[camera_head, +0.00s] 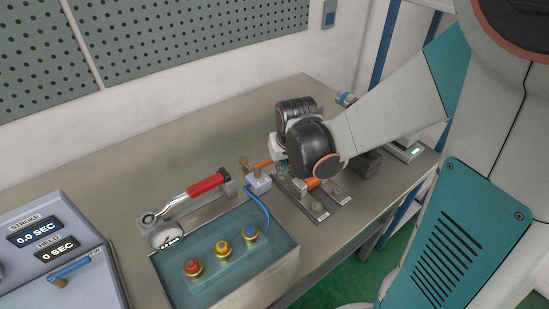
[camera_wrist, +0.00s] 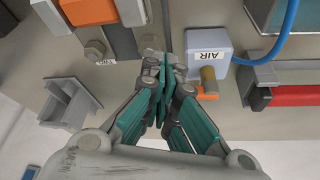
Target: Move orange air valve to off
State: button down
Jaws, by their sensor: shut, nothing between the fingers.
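The air valve is a small pale block marked AIR (camera_wrist: 208,48) with a brass fitting (camera_wrist: 208,76) and an orange lever (camera_wrist: 206,91). In the head view the valve block (camera_head: 259,184) stands on the bench, with the lever (camera_head: 263,163) pointing right toward my gripper. My gripper (camera_wrist: 166,72) is shut and empty, close beside the valve in the wrist view. In the head view my wrist mostly hides the gripper.
A blue hose (camera_head: 262,205) runs from the valve to a teal box with coloured buttons (camera_head: 222,247). A metal plate with an orange part (camera_head: 311,184) is on the right.

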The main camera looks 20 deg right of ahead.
jog(key=shift+w+d, duration=0.1)
jog(key=shift+w, duration=0.15)
dwell(0.7)
